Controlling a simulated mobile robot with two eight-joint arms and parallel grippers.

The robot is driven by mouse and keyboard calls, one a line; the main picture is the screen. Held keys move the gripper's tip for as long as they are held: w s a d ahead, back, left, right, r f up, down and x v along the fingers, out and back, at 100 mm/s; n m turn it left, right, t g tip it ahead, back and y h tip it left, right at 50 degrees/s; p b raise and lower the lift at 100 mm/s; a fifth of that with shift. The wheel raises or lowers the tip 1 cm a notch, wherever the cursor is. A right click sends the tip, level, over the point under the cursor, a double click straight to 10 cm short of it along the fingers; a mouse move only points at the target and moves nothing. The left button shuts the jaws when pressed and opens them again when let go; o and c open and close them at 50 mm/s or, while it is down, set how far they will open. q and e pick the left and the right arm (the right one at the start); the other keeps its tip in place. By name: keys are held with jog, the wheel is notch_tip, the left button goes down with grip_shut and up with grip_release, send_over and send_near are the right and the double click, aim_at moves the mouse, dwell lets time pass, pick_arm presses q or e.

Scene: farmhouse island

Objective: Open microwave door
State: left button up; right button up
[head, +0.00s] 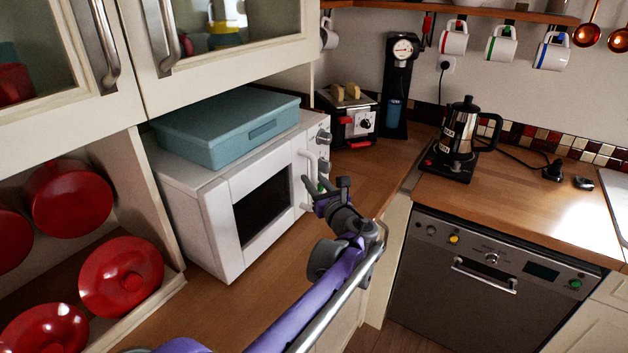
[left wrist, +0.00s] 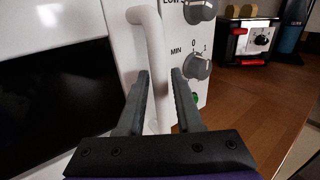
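The white microwave (head: 185,185) stands on the wooden counter, and its door (head: 262,210) with a dark window looks shut. Its white vertical handle (head: 304,165) is at the right side of the door, beside the control knobs. My left gripper (head: 324,188) is at the handle. In the left wrist view the two fingers of my left gripper (left wrist: 160,100) are apart, with the handle (left wrist: 155,60) passing between them. I cannot tell whether a finger touches it. The lower end of the handle is partly hidden by the gripper. My right gripper is not in view.
A teal lidded box (head: 225,125) sits on top of the microwave. A toaster (head: 350,115) and a coffee grinder (head: 398,85) stand behind it on the counter. Upper cabinets (head: 235,60) hang above, and red pots (head: 120,275) fill a shelf at left. The counter beside the microwave is clear.

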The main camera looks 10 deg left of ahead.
pick_arm(q)
jog(key=shift+w+a, duration=0.1)
grip_shut()
dwell(1.4)
